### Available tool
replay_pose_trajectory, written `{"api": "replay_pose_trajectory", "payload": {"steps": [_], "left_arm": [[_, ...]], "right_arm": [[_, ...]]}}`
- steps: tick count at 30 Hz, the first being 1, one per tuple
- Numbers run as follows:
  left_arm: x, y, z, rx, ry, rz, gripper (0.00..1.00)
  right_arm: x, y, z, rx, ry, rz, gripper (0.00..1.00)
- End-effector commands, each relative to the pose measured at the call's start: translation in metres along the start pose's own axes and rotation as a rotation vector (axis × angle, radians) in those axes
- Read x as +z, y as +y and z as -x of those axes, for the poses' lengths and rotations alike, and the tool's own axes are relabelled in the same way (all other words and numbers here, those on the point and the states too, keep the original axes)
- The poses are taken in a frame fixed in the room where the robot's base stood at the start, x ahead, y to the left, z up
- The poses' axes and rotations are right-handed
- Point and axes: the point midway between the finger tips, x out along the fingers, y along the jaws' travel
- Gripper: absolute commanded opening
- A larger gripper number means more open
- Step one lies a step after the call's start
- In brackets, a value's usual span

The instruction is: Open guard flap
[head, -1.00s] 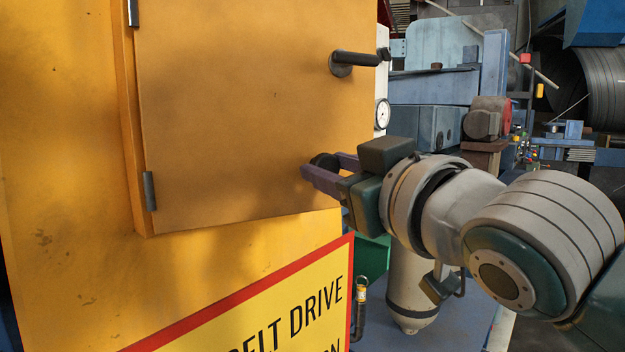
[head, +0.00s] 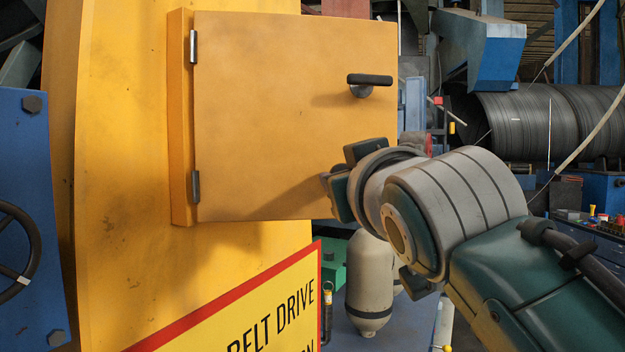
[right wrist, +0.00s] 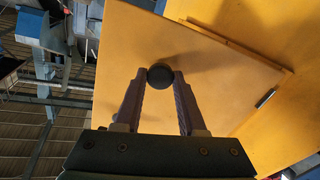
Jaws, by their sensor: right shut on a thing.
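The guard flap (head: 275,120) is an orange-yellow panel hinged along its left edge on the yellow guard (head: 120,190). Its free right side stands out past the guard's edge, so it is swung open at an angle. A dark lever handle (head: 369,82) sits near its upper right. In the right wrist view my right gripper (right wrist: 160,80) is shut on a round black knob (right wrist: 160,75) on the flap (right wrist: 120,75). In the head view my gripper's body is at the flap's lower right corner and hides the knob. My left gripper is not in view.
A red-bordered belt drive sign (head: 270,315) is below the flap. A blue panel with a handwheel (head: 18,250) is at the left. A beige cylinder (head: 369,285) stands behind, below my right wrist. Large dark coils (head: 530,120) are in the background.

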Motion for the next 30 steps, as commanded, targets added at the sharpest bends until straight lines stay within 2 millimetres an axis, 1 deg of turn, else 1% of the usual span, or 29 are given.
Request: {"api": "replay_pose_trajectory", "payload": {"steps": [9, 10, 18, 26, 30], "left_arm": [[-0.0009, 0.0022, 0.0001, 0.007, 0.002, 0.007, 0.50], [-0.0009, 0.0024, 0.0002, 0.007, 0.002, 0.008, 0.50], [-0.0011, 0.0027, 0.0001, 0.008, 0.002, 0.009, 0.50], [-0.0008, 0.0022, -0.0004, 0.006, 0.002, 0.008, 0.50], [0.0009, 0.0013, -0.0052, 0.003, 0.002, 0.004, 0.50]], "right_arm": [[-0.0004, -0.0009, -0.0001, -0.002, 0.000, -0.001, 0.00], [-0.0004, -0.0009, -0.0001, -0.002, 0.000, -0.001, 0.41], [-0.0002, -0.0005, -0.0001, -0.001, 0.000, -0.001, 0.70], [0.0002, -0.0004, 0.0006, -0.001, 0.000, -0.001, 0.70], [0.0019, -0.0006, 0.0083, 0.000, 0.001, -0.001, 0.70]]}}
